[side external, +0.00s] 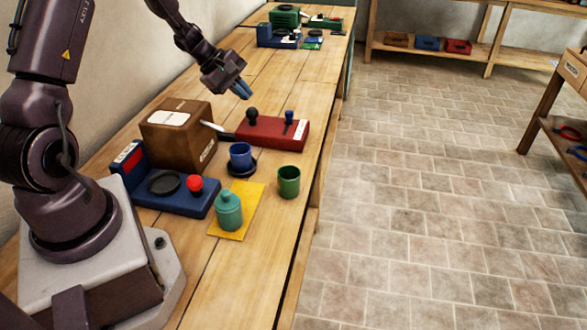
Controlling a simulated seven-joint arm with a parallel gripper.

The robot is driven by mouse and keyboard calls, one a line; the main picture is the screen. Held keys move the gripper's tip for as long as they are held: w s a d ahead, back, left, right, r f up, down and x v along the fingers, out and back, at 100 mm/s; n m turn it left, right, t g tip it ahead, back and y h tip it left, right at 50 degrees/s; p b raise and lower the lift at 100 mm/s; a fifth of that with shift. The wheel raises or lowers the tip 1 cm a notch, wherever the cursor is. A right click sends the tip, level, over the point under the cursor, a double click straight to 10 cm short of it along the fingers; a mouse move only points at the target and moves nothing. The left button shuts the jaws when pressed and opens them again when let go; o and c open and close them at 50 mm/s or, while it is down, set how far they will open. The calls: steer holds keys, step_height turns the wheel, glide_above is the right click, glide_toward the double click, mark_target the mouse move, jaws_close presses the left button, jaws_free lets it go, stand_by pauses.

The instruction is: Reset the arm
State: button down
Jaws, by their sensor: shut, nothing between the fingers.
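My gripper (243,92) is in the air over the wooden bench, beyond the brown box and the red block. Its blue fingertips are together, with nothing between them. It points down and to the right, apart from every object. My arm reaches out of the top of the picture and comes back down to the gripper, so part of it is hidden.
On the bench (215,285) stand a brown box (178,150), a red block (262,132) with two knobs, a blue device (150,200), a blue cup (240,155), a green cup (288,182) and a teal bottle (229,212) on a yellow sheet (251,195). More devices (278,37) stand at the far end.

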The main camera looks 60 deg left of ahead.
steer(key=s+d+r+m+y, duration=0.1)
steer(key=s+d+r+m, duration=0.8)
steer(key=d, duration=0.3)
steer(key=s+d+r+m+g+y, duration=0.1)
steer(key=s+d+r+m+y, duration=0.1)
steer(key=s+d+r+m, duration=0.8)
steer(key=shift+d+r+m, duration=0.35)
steer(key=shift+d+m, duration=0.45)
steer(key=shift+d, duration=0.3)
